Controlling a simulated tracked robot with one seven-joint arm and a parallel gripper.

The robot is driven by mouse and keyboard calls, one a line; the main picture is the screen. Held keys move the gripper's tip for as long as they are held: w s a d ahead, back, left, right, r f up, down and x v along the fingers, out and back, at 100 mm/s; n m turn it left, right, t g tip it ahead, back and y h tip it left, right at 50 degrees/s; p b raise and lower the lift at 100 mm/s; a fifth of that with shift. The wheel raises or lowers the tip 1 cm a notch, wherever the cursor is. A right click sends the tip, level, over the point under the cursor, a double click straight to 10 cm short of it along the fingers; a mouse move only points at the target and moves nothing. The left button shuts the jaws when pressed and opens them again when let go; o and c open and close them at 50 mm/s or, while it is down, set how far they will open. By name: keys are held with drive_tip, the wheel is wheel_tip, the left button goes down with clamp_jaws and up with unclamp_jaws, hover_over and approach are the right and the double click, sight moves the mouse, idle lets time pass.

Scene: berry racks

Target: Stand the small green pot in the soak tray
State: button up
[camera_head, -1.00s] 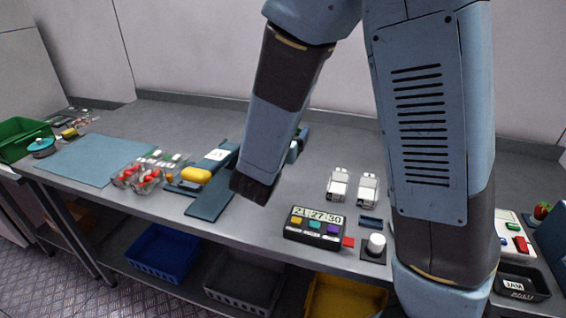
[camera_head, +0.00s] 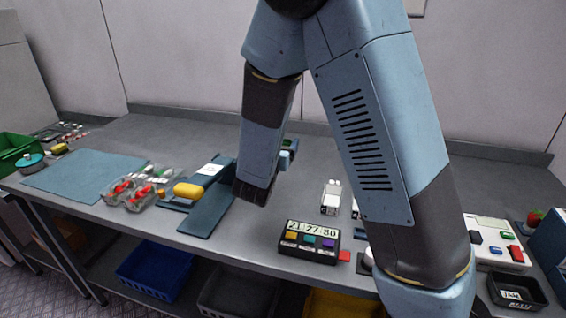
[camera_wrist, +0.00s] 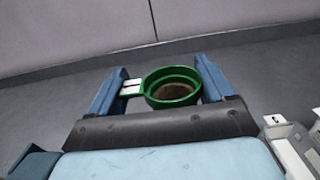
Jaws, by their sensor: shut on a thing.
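The small green pot (camera_wrist: 172,88) is a round green cup with a dark brown inside and a light label tab at its left. It is upright between the two blue fingers of my gripper (camera_wrist: 160,88), which is shut on it. Grey table surface shows around and behind it in the wrist view. In the head view my gripper (camera_head: 287,156) is mostly hidden behind my arm, with only a bit of blue and green showing. I cannot make out a tray that is clearly the soak tray.
A black JAM tray (camera_head: 517,290) is at the lower right. The table's back middle is mostly clear.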

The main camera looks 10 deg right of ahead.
drive_tip(key=w+f, duration=0.3)
drive_tip(key=f, duration=0.1)
drive_tip(key=w+d+f, duration=0.1)
drive_tip(key=w+f, duration=0.1)
drive_tip(key=shift+w+f, duration=0.25)
drive_tip(key=shift+w, duration=0.05)
drive_tip(key=shift+f, duration=1.4)
drive_tip(key=o, duration=0.9)
drive_tip(key=v, duration=1.1)
drive_tip(key=shift+s+a, duration=0.15)
drive_tip(key=shift+s, duration=0.35)
